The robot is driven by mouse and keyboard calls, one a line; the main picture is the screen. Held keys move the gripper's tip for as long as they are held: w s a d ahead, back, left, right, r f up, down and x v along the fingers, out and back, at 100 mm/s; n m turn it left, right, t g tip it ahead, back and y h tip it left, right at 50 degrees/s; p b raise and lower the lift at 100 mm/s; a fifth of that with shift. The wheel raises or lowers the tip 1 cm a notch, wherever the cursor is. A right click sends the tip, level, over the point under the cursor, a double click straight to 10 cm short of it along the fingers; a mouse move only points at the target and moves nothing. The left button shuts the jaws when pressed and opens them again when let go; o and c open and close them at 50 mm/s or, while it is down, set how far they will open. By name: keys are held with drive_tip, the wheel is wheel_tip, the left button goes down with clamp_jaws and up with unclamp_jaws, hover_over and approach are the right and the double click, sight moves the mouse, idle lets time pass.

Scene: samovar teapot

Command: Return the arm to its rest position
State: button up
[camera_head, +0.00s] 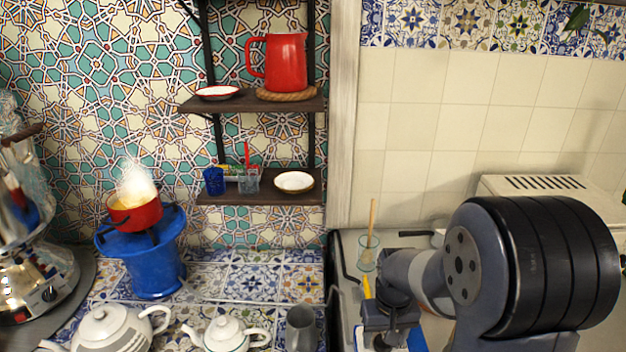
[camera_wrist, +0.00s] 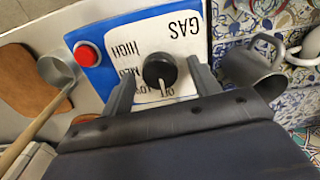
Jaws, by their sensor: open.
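My arm reaches in from the right in the head view. My gripper (camera_head: 388,322) is low at the right of centre, above a blue panel (camera_head: 415,340). In the wrist view my gripper (camera_wrist: 163,69) is open, one finger on each side of a black knob (camera_wrist: 160,66). The knob is on the blue and white gas panel (camera_wrist: 30,95), which also bears a red button (camera_wrist: 87,54). I cannot tell whether the fingers touch the knob. No object is held.
A grey metal pitcher (camera_wrist: 250,70) is close right of the fingers in the wrist view. A glass (camera_head: 368,255) with a stick stands near my arm. Left are teapots (camera_head: 108,330), a red pot (camera_head: 135,215) on a blue burner, and a samovar (camera_head: 30,275). Shelves (camera_head: 260,190) hang behind.

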drive_tip(key=m+p, duration=0.1)
drive_tip(key=m, duration=0.4)
drive_tip(key=m+p, duration=0.1)
drive_tip(key=m, duration=0.3)
drive_tip(key=shift+r+m, duration=0.1)
drive_tip(key=shift+m, duration=0.2)
drive_tip(key=shift+r, duration=2.15)
drive_tip(key=shift+f, duration=0.1)
